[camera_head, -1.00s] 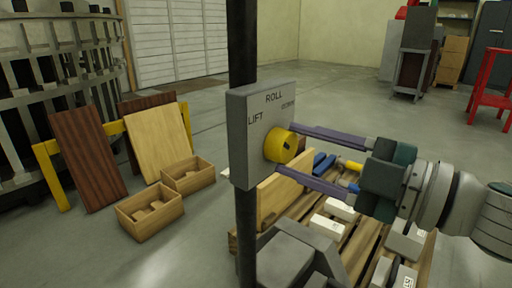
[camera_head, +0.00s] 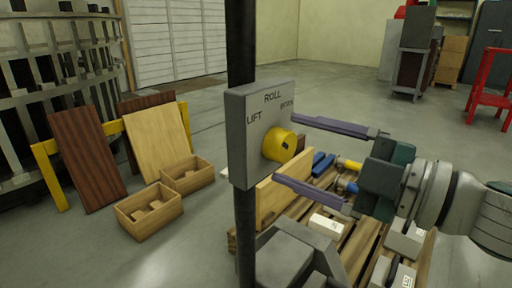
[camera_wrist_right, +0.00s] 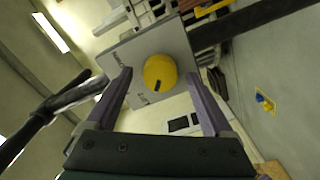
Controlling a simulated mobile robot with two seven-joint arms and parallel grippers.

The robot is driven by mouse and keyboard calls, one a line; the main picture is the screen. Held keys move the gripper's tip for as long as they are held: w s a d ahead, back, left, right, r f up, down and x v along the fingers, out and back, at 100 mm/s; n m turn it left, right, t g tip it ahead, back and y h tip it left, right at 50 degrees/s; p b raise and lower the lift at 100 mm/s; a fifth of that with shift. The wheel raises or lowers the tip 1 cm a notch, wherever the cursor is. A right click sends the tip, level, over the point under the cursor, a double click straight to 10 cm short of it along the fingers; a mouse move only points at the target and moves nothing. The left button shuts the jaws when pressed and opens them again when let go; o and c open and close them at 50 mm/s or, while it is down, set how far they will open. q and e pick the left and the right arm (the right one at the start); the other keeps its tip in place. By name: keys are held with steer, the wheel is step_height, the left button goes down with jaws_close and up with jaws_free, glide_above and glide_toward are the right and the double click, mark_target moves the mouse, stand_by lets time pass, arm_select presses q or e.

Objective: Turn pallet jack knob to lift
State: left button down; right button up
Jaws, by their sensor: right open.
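The yellow round knob (camera_head: 279,145) sits on a grey panel (camera_head: 250,150) marked LIFT, ROLL and a third word at right that is hard to read. A small dark mark shows on the knob's face; I cannot tell which word it points to. My right gripper (camera_head: 284,149) is open, one finger above and one below the knob, apart from it. In the right wrist view the knob (camera_wrist_right: 160,72) shows between the two fingertips, with a clear gap on each side. My left gripper is not in view.
A black post (camera_head: 242,60) carries the panel. Below is a wooden pallet (camera_head: 367,246) with boxes and blue and yellow items. Two open wooden boxes (camera_head: 150,212) and leaning boards (camera_head: 86,150) are at left. A red stand (camera_head: 490,95) is far right; the floor between is clear.

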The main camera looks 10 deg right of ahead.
steer(key=p+v, duration=0.1)
steer(key=v, duration=0.9)
steer(key=d+r+m+h+p, duration=0.4)
steer(key=r+m+h+p, duration=0.8)
steer(key=p, duration=0.6)
steer(key=s+a+r+m+g+y+p, duration=0.1)
steer(key=s+a+r+m+g+p, duration=0.3)
steer(key=s+p, duration=0.45)
steer(key=s+a+r+m+g+p, duration=0.2)
steer(key=s+r+g+p, duration=0.45)
steer(key=s, duration=0.25)
step_height(320, 180, up, 34)
steer(key=p, duration=3.5)
steer(key=shift+w+d+r, duration=0.2)
steer(key=shift+w, duration=0.1)
